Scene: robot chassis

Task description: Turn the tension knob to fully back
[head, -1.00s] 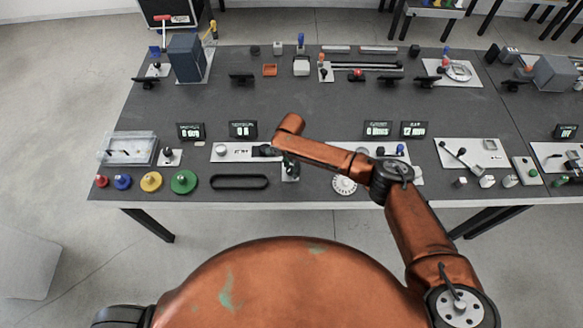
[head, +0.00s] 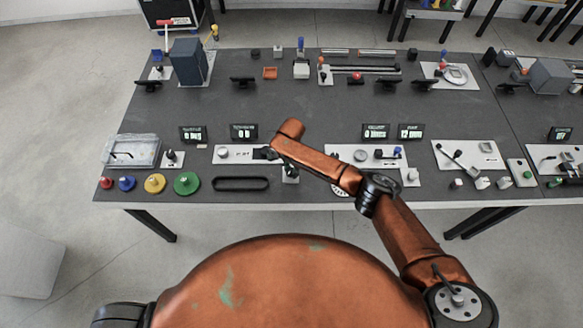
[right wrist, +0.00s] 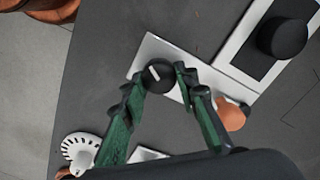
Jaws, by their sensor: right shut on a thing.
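A round black knob (right wrist: 158,75) with a white pointer line stands on a white plate (right wrist: 150,52) in the right wrist view. My right gripper (right wrist: 160,80), with green fingers, is around this knob, one finger on each side, and shut on it. In the head view my right gripper (head: 268,153) is at the right part of a white plate (head: 240,158) near the table's front. The knob is hidden there by the gripper and arm. The pointer's scale is not readable. My left gripper is not in view.
A white dial (right wrist: 80,150) lies near the gripper. A larger black knob (right wrist: 282,38) is on a neighbouring panel. Small displays (head: 243,132) stand behind the plate. A black oval ring (head: 241,184) and coloured round knobs (head: 187,183) lie along the front edge.

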